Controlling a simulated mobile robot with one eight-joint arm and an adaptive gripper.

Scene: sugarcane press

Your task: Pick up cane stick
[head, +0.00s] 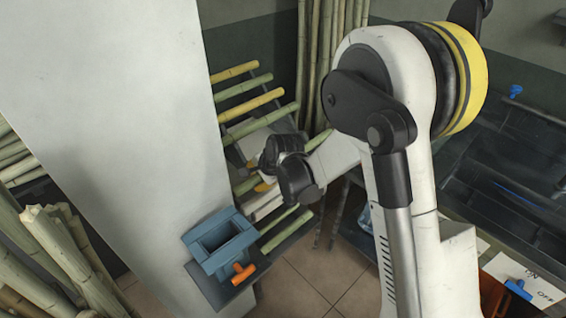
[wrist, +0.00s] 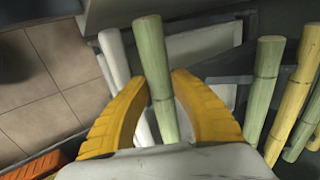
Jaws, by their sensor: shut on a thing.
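A green cane stick (wrist: 155,75) stands between the two yellow fingers of my gripper (wrist: 159,90) in the wrist view. The fingers are closed in on it from both sides, and its lower end is hidden behind the gripper body. In the head view my gripper (head: 262,183) is at the slanted cane rack, low among the sticks. The arm's dark wrist joints hide most of the held stick there. A pale stick (wrist: 117,62) lies just left of the held one in the wrist view.
Several other cane sticks (wrist: 263,85) lie to the right of my gripper, green and yellow. In the head view, yellow and green sticks (head: 247,104) rest across the rack above it. A white panel (head: 110,90) and a blue box (head: 219,242) stand to the left.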

